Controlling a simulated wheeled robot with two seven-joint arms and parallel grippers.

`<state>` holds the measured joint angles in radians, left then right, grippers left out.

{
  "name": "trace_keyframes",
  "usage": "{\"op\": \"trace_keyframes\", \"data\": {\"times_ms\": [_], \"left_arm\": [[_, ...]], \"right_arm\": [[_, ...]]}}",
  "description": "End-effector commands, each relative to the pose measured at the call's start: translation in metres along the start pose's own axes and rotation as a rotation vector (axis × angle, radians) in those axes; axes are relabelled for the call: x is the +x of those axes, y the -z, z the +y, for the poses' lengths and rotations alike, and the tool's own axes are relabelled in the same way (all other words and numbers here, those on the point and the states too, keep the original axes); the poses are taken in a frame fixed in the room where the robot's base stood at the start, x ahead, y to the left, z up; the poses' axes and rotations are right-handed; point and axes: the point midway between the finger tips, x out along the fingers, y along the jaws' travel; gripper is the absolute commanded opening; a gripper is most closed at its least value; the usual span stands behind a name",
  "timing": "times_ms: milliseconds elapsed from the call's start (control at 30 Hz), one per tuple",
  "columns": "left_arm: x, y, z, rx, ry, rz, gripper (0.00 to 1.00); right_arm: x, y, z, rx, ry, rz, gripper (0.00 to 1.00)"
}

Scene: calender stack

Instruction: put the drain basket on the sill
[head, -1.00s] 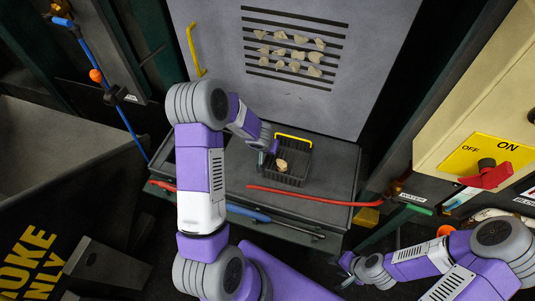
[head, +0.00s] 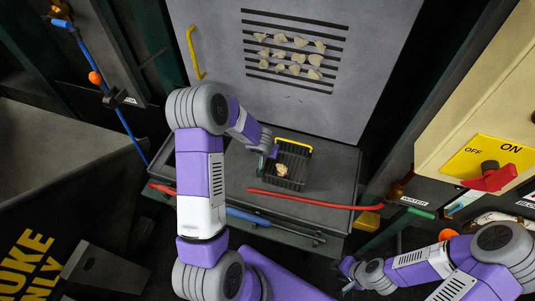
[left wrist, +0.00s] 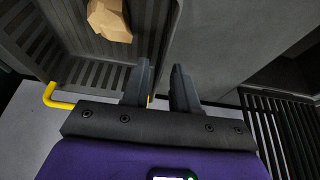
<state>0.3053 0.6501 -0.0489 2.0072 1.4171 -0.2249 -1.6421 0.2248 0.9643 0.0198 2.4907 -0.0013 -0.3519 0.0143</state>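The drain basket (head: 297,181) is a dark slatted basket with a yellow handle and a tan lump (head: 282,170) inside. It is at the dark grey ledge (head: 230,190) below the grey panel. Whether it touches the ledge is unclear. My left gripper (head: 268,155) is at the basket's left side. In the left wrist view, its fingers (left wrist: 165,85) stand close together on either side of the basket's wall, and the lump (left wrist: 110,18) shows inside. My right gripper (head: 346,274) is low, right of the ledge, apparently open and empty. No part is labelled as the sill.
A red bar (head: 312,200) and a blue-handled tool (head: 250,215) lie along the ledge's front. The panel (head: 225,60) with a slotted vent and several pale lumps rises behind. A cream box with a red switch (head: 492,177) stands right, a dark bin (head: 60,190) left.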

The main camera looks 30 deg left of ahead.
Motion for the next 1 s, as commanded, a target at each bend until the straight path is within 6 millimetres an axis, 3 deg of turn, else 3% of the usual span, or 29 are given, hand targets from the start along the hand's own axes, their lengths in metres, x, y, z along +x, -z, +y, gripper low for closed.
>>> {"op": "trace_keyframes", "data": {"times_ms": [600, 867, 1000], "left_arm": [[-0.108, 0.003, 0.001, 0.0, -0.001, 0.001, 0.28], [-0.119, -0.004, 0.003, 0.001, -0.002, -0.009, 0.28], [-0.102, -0.035, 0.02, 0.011, -0.019, -0.066, 0.28]], "right_arm": [[-0.063, -0.003, -0.024, 0.0, 0.0, 0.0, 0.38], [-0.07, -0.003, -0.026, 0.0, 0.0, 0.0, 0.38], [-0.07, -0.003, -0.026, 0.0, 0.0, 0.0, 0.38]]}}
